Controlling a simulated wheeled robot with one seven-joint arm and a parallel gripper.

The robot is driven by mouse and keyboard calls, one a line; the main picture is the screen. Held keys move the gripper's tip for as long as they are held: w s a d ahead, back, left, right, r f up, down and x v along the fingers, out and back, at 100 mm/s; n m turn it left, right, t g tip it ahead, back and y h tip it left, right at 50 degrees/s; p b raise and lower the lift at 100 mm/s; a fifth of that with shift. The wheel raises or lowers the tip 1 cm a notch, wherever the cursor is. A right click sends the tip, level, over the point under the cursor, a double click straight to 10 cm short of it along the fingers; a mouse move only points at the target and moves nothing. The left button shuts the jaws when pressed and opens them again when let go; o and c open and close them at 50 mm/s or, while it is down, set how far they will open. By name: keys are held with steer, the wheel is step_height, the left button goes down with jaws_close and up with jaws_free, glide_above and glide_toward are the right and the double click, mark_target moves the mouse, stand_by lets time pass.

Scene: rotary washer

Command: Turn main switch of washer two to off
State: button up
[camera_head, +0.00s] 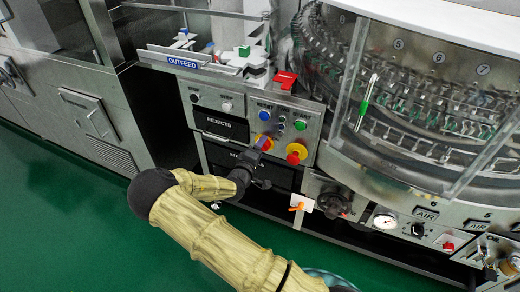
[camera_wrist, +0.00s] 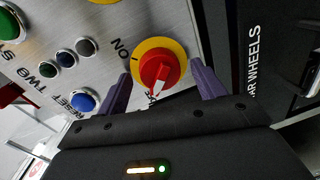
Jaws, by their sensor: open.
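The main switch (camera_head: 264,142) is a red rotary knob on a yellow round plate, on the metal control panel (camera_head: 286,112). In the wrist view the knob (camera_wrist: 160,70) sits between my two fingers, with its white pointer mark toward the bottom of the picture. An "ON" label (camera_wrist: 122,48) is beside the plate at upper left; another label below the knob is partly hidden. My gripper (camera_wrist: 161,72) is open, one finger on each side of the switch; contact cannot be told. In the head view my gripper (camera_head: 256,156) is at the panel's lower left.
A second red-and-yellow button (camera_head: 296,152) is right of the switch. A blue reset button (camera_wrist: 84,101) and several others share the panel. Dark "REJECTS" bin (camera_head: 222,124) is to the left. The glazed rotary washer (camera_head: 420,90) stands right. Green floor is open at lower left.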

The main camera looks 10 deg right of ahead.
steer(key=p+v, duration=0.1)
steer(key=v, duration=1.6)
steer(key=shift+f, duration=0.1)
